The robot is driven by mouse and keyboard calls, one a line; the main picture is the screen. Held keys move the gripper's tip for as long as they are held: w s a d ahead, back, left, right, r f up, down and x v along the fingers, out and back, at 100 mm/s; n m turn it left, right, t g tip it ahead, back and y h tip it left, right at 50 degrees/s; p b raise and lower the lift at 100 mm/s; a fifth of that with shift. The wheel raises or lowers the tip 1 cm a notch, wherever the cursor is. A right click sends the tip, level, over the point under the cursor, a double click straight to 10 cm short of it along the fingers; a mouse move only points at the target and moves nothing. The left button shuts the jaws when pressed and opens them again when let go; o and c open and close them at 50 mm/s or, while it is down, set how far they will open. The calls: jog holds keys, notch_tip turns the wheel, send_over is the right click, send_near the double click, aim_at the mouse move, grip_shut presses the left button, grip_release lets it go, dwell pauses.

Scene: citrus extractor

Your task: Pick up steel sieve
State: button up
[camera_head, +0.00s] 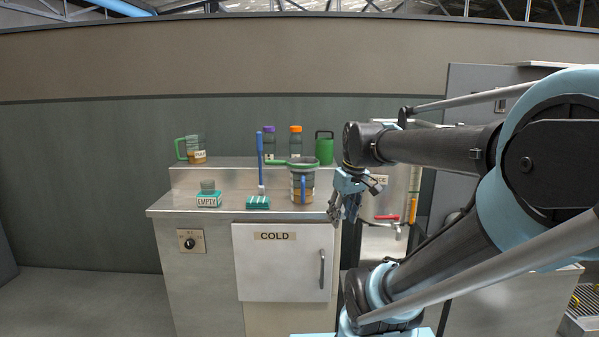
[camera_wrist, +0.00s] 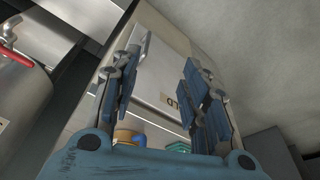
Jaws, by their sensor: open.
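What looks like the steel sieve (camera_head: 302,162), with a green rim and a green handle pointing left, rests on top of a jug (camera_head: 302,186) on the counter. The jug holds something brownish and has a blue handle. My gripper (camera_head: 342,207) hangs just right of the jug, near the counter's right edge, apart from the sieve. In the wrist view my gripper (camera_wrist: 162,95) is open, with nothing between its blue fingers. The sieve cannot be made out in the wrist view.
The counter (camera_head: 228,187) carries a blue-handled brush (camera_head: 260,170), a teal box marked EMPTY (camera_head: 209,199) and a teal block (camera_head: 258,202). A shelf behind holds a green-handled jug (camera_head: 192,150), two bottles (camera_head: 295,142) and a green can (camera_head: 324,148). A COLD door (camera_head: 282,265) is below.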

jog(key=w+a+r+n+y, duration=0.1)
jog(key=w+a+r+n, duration=0.2)
jog(key=w+r, duration=0.4)
jog(key=w+a+r+n+y, duration=0.1)
jog(key=w+a+r+n, duration=0.25)
jog(key=w+r, duration=0.35)
jog(key=n+y, duration=0.1)
jog(key=n, duration=0.5)
send_near(279, 163)
jog(key=shift+m, duration=0.25)
jog(key=x, duration=0.5)
jog(key=shift+w+a+f, duration=0.1)
jog(key=shift+w+a, duration=0.1)
jog(key=shift+w, duration=0.05)
jog(key=x, duration=0.3)
jog(key=shift+w+d+f, duration=0.15)
jog(key=shift+w+f, duration=0.25)
jog(key=shift+w, duration=0.05)
jog(key=shift+w+a+f, duration=0.1)
jog(key=shift+a+f, duration=0.15)
jog(key=shift+f, duration=0.35)
grip_shut()
